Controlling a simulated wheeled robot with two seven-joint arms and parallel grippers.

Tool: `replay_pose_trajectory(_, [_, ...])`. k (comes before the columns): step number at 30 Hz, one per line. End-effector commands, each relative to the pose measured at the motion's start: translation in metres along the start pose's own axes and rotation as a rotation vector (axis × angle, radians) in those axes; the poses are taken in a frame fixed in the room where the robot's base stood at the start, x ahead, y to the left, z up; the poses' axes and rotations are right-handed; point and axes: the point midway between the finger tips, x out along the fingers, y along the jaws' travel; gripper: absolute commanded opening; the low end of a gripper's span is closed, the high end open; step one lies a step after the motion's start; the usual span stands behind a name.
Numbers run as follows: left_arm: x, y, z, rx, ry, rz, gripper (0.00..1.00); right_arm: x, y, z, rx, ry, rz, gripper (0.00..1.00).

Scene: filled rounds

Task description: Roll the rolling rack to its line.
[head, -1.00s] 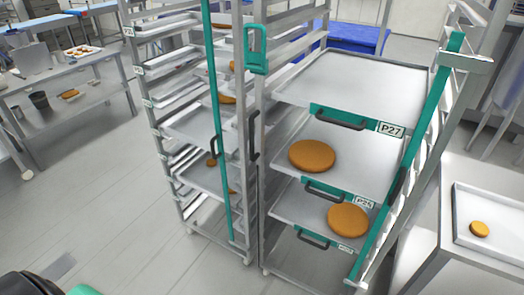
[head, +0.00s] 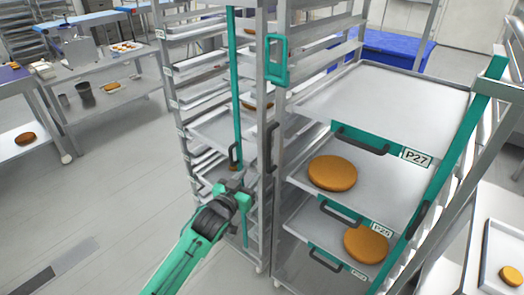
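Two tall metal racks stand side by side. The left rack (head: 185,150) holds several trays and has a teal upright bar with a dark handle (head: 232,157). The right rack (head: 484,97) has pulled-out looking trays labelled P27 (head: 395,95) and P25, with round golden cakes on the lower ones. My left gripper (head: 238,184) is in front of the left rack, close below its dark handle; contact and finger opening cannot be made out. My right gripper is out of view. A dark strip (head: 34,284) lies on the floor at lower left; whether it is the line is unclear.
A steel table (head: 110,67) with trays and tins stands at the back left, another table edge at far left. A table with a tray (head: 489,268) is at the lower right. A blue-covered thing (head: 395,46) is behind the racks.

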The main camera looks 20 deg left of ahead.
Motion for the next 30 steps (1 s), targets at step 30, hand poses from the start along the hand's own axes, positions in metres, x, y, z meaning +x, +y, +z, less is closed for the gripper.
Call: replay_pose_trajectory(30, [0.132,0.001,-0.008,-0.001,0.009,0.001,0.34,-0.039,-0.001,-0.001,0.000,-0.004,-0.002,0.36])
